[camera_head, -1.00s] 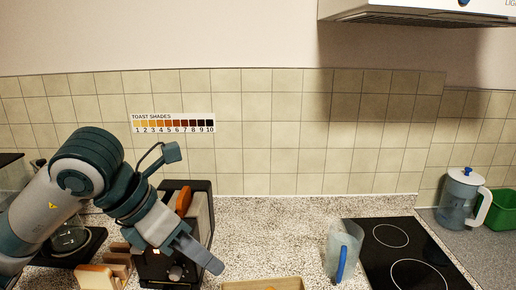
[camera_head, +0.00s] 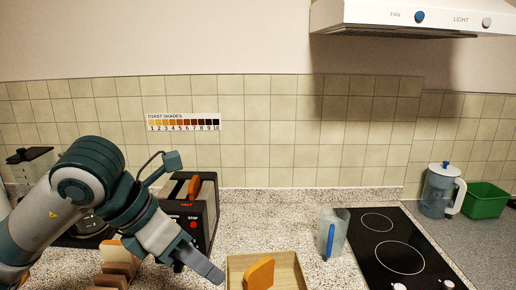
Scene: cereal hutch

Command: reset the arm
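My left arm comes in from the left, and its gripper (camera_head: 206,266) hangs over the counter in front of the toaster. Its fingers are seen side-on, so the gap between them does not show. No held object is visible at the fingertips. The black toaster (camera_head: 207,213) stands behind the gripper with a toasted slice (camera_head: 194,187) in its top, and my arm hides part of its front. My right gripper is out of view.
A wooden tray (camera_head: 290,270) with a bread slice (camera_head: 260,273) lies right of the gripper. A bread rack (camera_head: 112,268) is at lower left. A clear pitcher (camera_head: 338,232) stands beside the black hob (camera_head: 388,250). Another pitcher (camera_head: 436,190) and a green bin (camera_head: 485,200) are farther right.

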